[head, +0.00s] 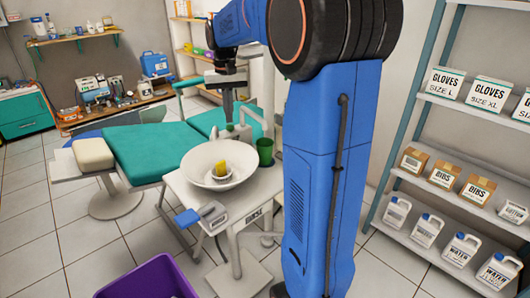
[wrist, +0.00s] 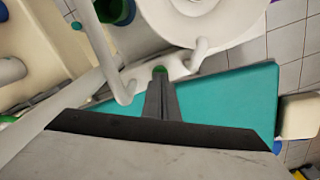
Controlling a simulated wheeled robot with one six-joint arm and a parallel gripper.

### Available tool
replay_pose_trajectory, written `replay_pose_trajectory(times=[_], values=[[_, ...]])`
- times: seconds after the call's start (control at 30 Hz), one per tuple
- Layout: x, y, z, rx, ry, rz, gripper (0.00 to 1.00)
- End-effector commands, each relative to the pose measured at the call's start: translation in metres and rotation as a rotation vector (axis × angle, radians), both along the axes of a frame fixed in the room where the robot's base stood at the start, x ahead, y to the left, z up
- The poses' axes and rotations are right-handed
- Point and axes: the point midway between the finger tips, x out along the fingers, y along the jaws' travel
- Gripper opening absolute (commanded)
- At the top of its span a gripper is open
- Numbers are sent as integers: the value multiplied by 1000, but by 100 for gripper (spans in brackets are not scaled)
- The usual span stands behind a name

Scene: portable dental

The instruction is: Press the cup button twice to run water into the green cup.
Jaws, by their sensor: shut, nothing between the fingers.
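The green cup (head: 265,151) stands at the right of the white basin (head: 236,181) on the white unit. In the wrist view a dark green round shape at the top left, likely the cup (wrist: 122,10), is cut by the frame edge. A small green button (wrist: 160,69) sits on the white unit between two curved white spouts. My gripper (head: 228,120) points down behind the basin in the head view. In the wrist view my gripper (wrist: 161,82) is shut and empty, its tips right at the button. I cannot tell whether they touch it.
A yellow object (head: 220,168) is in the basin. White spouts (wrist: 123,85) rise close on both sides of my fingers. The teal dental chair (head: 150,150) lies behind and left. Shelves (head: 440,170) with boxes and jugs stand at the right. A purple bin (head: 148,278) is in front.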

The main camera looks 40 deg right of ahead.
Motion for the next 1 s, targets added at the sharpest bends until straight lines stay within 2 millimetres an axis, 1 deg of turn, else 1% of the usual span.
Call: replay_pose_trajectory(times=[0.7, 1.0], values=[[0, 0, -20, 0, 1, 0, 0], [0, 0, -19, 0, 1, 0, 0]])
